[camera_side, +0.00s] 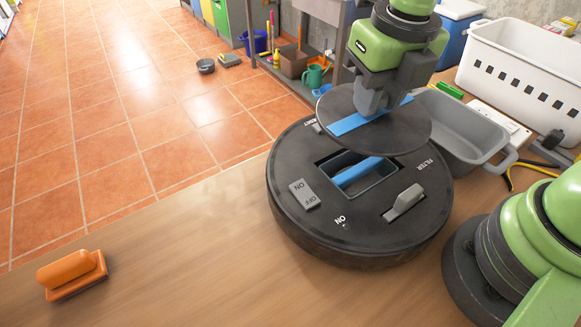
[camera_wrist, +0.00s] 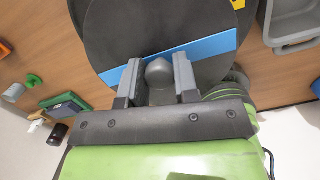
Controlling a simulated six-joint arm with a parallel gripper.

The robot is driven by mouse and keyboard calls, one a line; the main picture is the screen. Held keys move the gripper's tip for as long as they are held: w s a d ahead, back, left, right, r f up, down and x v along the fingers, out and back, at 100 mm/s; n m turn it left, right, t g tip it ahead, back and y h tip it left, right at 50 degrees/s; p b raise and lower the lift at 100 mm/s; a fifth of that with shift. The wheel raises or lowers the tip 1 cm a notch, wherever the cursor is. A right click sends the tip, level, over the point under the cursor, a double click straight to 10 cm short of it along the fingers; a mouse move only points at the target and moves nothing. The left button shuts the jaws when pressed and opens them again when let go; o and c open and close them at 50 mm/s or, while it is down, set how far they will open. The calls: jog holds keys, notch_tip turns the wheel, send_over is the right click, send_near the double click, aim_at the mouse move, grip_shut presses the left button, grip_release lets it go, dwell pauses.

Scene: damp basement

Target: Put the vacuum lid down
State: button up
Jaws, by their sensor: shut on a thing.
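The vacuum lid (camera_side: 406,134) is a dark round disc with a blue stripe and a grey knob. My gripper (camera_side: 372,100) is shut on its knob and holds it above the robot vacuum (camera_side: 290,205). The lid also shows in the wrist view (camera_wrist: 135,45), with the knob between the fingers of my gripper (camera_wrist: 158,72). The vacuum is a large dark disc lying on the wooden table. Its top has an open rectangular compartment with a blue stripe inside, an ON/OFF rocker switch, a grey lever and a FILTER label. The lid hides the vacuum's far top part.
A grey bin (camera_side: 455,130) stands close to the right of the vacuum, with a white crate (camera_side: 520,70) behind it. An orange-handled block (camera_side: 72,274) lies at the table's front left. The table (camera_side: 190,245) between the block and the vacuum is clear.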

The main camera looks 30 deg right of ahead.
jog(key=w+a+f, duration=0.2)
jog(key=w+a, duration=0.1)
jog(key=a, duration=0.6)
send_over(228, 270)
notch_tip(228, 270, down, 5)
jog(key=f, duration=0.5)
jog(key=shift+s+f, duration=0.3)
jog(key=shift+f, duration=2.35)
jog(key=shift+f, duration=0.15)
jog(key=o, duration=0.9)
